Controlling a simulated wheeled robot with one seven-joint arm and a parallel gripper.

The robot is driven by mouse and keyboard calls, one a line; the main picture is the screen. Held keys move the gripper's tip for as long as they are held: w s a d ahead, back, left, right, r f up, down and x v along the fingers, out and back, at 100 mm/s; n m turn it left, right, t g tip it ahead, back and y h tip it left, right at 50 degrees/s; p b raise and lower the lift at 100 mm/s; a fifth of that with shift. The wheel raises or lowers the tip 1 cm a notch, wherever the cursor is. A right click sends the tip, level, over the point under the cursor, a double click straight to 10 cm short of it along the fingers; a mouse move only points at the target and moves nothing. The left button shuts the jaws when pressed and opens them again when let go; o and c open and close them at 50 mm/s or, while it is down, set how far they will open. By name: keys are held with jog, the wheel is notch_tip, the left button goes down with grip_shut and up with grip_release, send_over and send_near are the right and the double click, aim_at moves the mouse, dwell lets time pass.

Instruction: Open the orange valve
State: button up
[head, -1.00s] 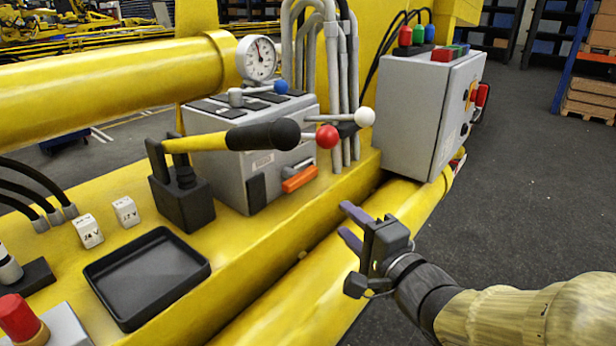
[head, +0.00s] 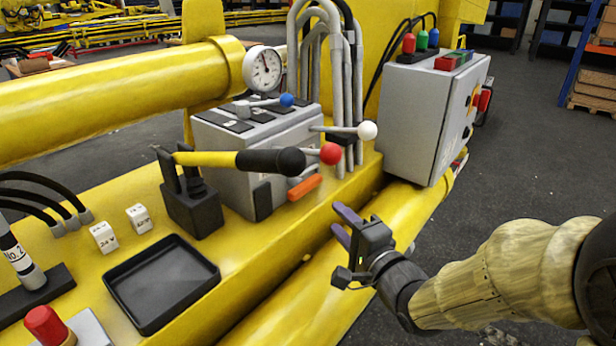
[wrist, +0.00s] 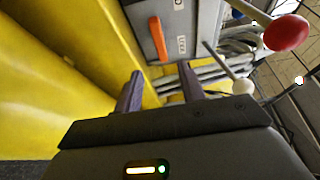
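The orange valve handle (head: 304,187) sits low on the front of the grey valve box (head: 232,180), below the red-knobbed lever (head: 329,153). In the wrist view the orange handle (wrist: 158,38) is an elongated bar at upper centre, ahead of the fingers. My gripper (head: 341,226) is open and empty, to the right of and below the handle in the head view, apart from it. The two purple fingers (wrist: 160,85) show a clear gap in the wrist view.
A white-knobbed lever (head: 367,131) and a black-gripped yellow lever (head: 270,161) jut out near the valve. A grey control cabinet (head: 412,115) stands to the right. A black tray (head: 160,283) and white blocks (head: 103,236) lie on the yellow boom at left.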

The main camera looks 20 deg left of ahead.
aim_at(309, 190)
jog(key=p+x, duration=0.5)
jog(key=x, duration=0.9)
jog(key=shift+s+p, duration=0.1)
jog(key=shift+p, duration=0.2)
jog(key=shift+c, duration=0.4)
jog(key=shift+f, duration=0.1)
jog(key=c, duration=0.8)
